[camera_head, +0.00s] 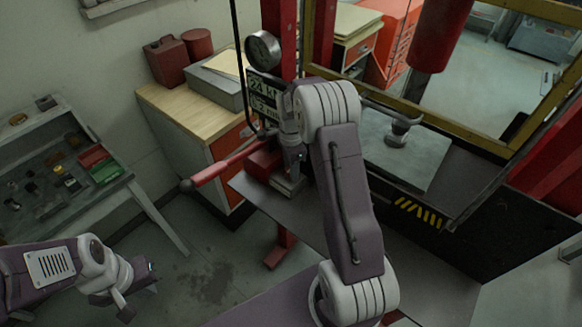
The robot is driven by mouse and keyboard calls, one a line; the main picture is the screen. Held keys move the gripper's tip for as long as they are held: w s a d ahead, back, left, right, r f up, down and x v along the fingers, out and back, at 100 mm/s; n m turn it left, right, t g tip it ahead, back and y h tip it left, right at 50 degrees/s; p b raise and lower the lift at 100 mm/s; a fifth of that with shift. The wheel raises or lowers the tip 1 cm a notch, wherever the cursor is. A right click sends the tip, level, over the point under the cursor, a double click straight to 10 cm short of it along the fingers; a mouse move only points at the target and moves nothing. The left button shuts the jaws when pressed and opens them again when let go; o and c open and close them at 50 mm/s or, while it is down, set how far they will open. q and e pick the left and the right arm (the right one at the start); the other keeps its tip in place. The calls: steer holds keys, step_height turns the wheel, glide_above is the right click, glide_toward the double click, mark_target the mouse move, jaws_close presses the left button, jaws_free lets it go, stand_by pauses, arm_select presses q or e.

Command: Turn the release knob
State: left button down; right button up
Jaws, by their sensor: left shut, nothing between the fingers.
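The red pump block (263,160) sits at the foot of the press column, with a red-handled lever (220,169) sticking out to the left. I cannot make out the release knob; my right gripper and wrist cover the area beside the block. My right gripper (293,172) points down right beside the block, reached over from above. Its fingers are too small and covered to tell whether they are open or touching anything. My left gripper (138,276) is shut and empty, low at the left over the floor, far from the pump.
A round gauge (263,50) and a display reading 24 kN and 0.2 mm (265,95) are on the column. A small metal part stands on the press plate (420,160) under a red ram (440,35). A wooden-topped cabinet (190,108) and a tool bench (125,175) stand left.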

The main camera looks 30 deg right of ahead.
jaws_close()
